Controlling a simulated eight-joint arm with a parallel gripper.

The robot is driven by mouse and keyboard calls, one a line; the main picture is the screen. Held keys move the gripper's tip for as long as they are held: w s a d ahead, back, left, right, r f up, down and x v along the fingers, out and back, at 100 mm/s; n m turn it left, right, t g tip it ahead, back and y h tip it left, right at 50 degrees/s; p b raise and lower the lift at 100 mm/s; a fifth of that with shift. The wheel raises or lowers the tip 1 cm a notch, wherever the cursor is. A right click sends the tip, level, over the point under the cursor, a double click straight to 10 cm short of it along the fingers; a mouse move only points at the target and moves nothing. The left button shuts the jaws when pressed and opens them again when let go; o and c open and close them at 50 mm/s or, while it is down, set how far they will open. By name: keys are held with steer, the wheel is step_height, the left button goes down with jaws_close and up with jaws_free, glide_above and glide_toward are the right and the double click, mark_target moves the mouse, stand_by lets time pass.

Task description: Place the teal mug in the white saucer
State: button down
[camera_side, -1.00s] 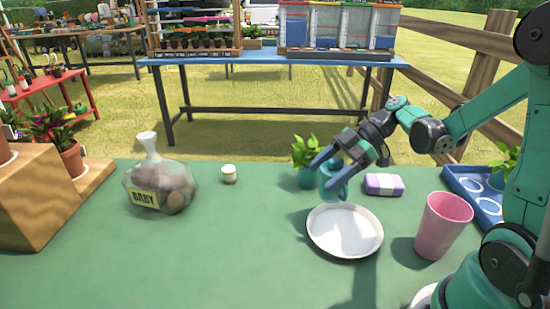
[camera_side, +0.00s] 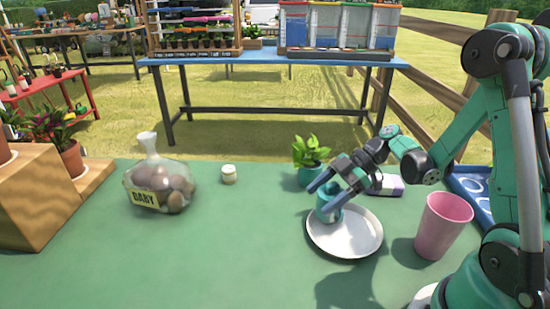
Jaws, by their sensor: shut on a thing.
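The teal mug (camera_side: 330,207) is between the fingers of my gripper (camera_side: 324,189), which is shut on it. The mug is at the back left part of the white saucer (camera_side: 350,242), low over its surface; I cannot tell whether its base touches the saucer. The fingers hide part of the mug. The saucer lies flat on the green table, and its front and right parts are bare.
A pink cup (camera_side: 442,226) stands right of the saucer. A potted plant (camera_side: 310,160) and a purple-and-white block (camera_side: 388,185) are behind it. A blue tray (camera_side: 471,190) is at the right. A bag of potatoes (camera_side: 160,186) and small jar (camera_side: 229,174) stand left. The front left table is clear.

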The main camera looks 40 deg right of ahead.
jaws_free()
steer(key=shift+f, duration=0.1)
steer(key=shift+s+d+r, duration=0.1)
steer(key=shift+d+r, duration=0.1)
steer(key=shift+r, duration=0.25)
steer(key=v, duration=1.1)
steer(key=a+m+h, duration=0.2)
steer(key=a, duration=0.1)
steer(key=w+a+m+g+h, duration=0.1)
steer(key=a+m+h, duration=0.1)
steer(key=a+m, duration=0.1)
steer(key=shift+w+r, duration=0.15)
steer(key=shift+w, duration=0.05)
steer(key=a+m+t+h, duration=0.4)
steer(key=a+m+h, duration=0.1)
steer(key=a+m, duration=0.2)
steer(key=shift+s+r+m+h, duration=0.25)
steer(key=shift+r+m+h, duration=0.2)
steer(key=shift+m, duration=0.25)
